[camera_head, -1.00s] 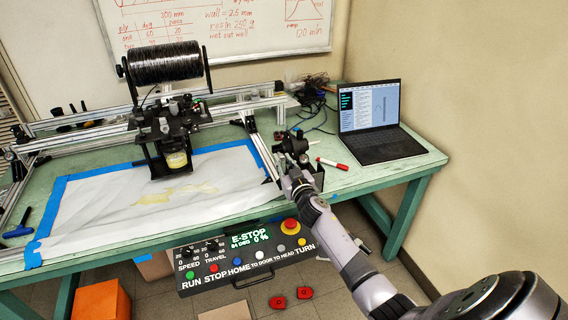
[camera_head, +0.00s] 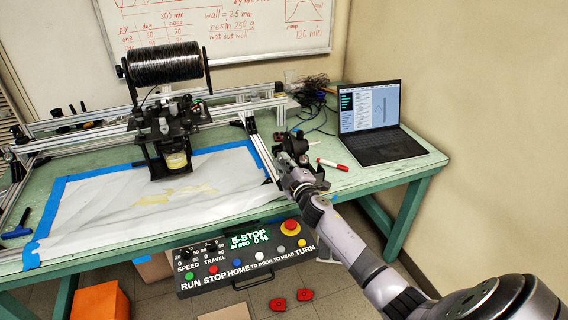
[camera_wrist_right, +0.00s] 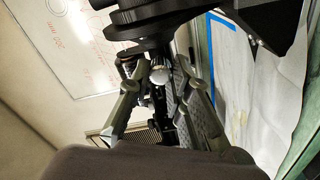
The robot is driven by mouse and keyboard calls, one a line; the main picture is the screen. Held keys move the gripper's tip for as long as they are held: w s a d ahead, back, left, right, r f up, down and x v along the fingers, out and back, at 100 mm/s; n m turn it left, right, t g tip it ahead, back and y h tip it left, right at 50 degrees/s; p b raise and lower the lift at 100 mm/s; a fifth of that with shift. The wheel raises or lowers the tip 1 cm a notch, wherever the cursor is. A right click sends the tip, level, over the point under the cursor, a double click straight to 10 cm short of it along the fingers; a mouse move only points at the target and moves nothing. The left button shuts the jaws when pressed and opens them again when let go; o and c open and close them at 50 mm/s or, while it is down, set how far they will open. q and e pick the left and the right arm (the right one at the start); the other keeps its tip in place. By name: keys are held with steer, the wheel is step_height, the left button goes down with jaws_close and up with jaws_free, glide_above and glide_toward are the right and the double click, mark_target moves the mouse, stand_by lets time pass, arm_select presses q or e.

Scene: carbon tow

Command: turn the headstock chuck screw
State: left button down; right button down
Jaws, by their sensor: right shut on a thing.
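The headstock (camera_head: 294,146) is a dark block with a chuck at the right end of the aluminium frame. In the right wrist view the black round chuck (camera_wrist_right: 150,22) fills the top. My right gripper (camera_head: 292,172) is at the near side of the headstock. In the right wrist view, its two fingers (camera_wrist_right: 160,84) are closed around a small pale, round-headed screw (camera_wrist_right: 159,75) just below the chuck. The screw is hidden by the gripper in the head view. My left gripper is in neither view.
A control box (camera_head: 245,262) reading E-STOP hangs at the table's front. A black spool (camera_head: 165,62) sits above the carriage. White sheeting (camera_head: 110,205) edged with blue tape covers the table.

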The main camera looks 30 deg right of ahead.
steer(key=n, duration=0.3)
steer(key=shift+n, duration=0.4)
steer(key=n, duration=0.3)
steer(key=shift+n, duration=0.4)
steer(key=n+p, duration=0.1)
steer(key=n, duration=0.3)
steer(key=shift+a, duration=0.1)
steer(key=shift+f+n+g+p, duration=0.15)
steer(key=shift+n+g+p, duration=0.25)
steer(key=shift+n, duration=1.4)
steer(key=c, duration=1.8)
jaws_free()
steer(key=shift+o, duration=0.2)
steer(key=shift+s, duration=0.1)
steer(key=f+v, duration=0.1)
steer(key=v, duration=1)
steer(key=shift+s+r, duration=0.45)
steer(key=shift+r, duration=0.05)
